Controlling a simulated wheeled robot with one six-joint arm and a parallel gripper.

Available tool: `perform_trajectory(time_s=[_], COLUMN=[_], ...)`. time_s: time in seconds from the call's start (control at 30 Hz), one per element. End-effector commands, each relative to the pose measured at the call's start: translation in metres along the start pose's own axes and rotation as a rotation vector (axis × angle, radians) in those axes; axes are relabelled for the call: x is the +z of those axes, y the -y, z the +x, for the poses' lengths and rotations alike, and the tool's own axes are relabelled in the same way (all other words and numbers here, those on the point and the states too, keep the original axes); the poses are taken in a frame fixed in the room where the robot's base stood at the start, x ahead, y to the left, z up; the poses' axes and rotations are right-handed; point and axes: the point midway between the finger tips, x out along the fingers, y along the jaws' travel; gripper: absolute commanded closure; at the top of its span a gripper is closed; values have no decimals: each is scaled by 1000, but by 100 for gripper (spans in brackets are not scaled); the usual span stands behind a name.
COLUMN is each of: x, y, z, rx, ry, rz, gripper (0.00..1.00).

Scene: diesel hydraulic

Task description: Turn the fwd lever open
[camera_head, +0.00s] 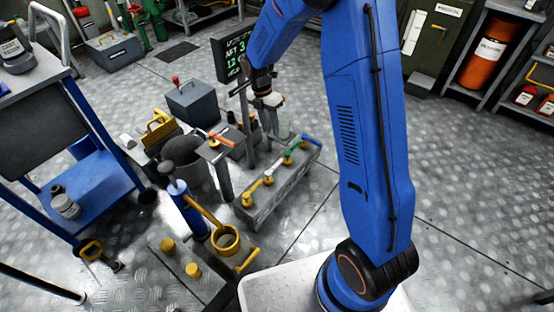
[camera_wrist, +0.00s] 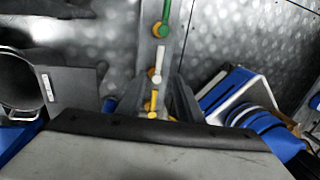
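A grey valve block (camera_head: 262,212) stands on the floor with a row of levers. They include yellow levers (camera_head: 247,199) at its near end, a white lever (camera_head: 276,167), a green lever (camera_head: 295,149) and a blue one (camera_head: 311,140). No readable label shows which is the fwd lever. The wrist view shows the green lever (camera_wrist: 165,14), white lever (camera_wrist: 157,62) and a yellow lever (camera_wrist: 153,102) in a line.
An orange lever (camera_head: 222,139) sits on a grey post left of the block. A blue pump (camera_head: 188,212) with a yellow ring stands nearer. A blue cart (camera_head: 85,185) is at left, and a grey box (camera_head: 192,103) lies behind.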

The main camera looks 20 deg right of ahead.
Motion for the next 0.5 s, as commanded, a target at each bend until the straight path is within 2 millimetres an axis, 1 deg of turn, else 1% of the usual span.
perform_trajectory(time_s=[0.17, 0.5], x=[0, 0], y=[-1, 0], z=[16, 75], rx=[-3, -4], ry=[-1, -1], rz=[-4, -4], gripper=[67, 67])
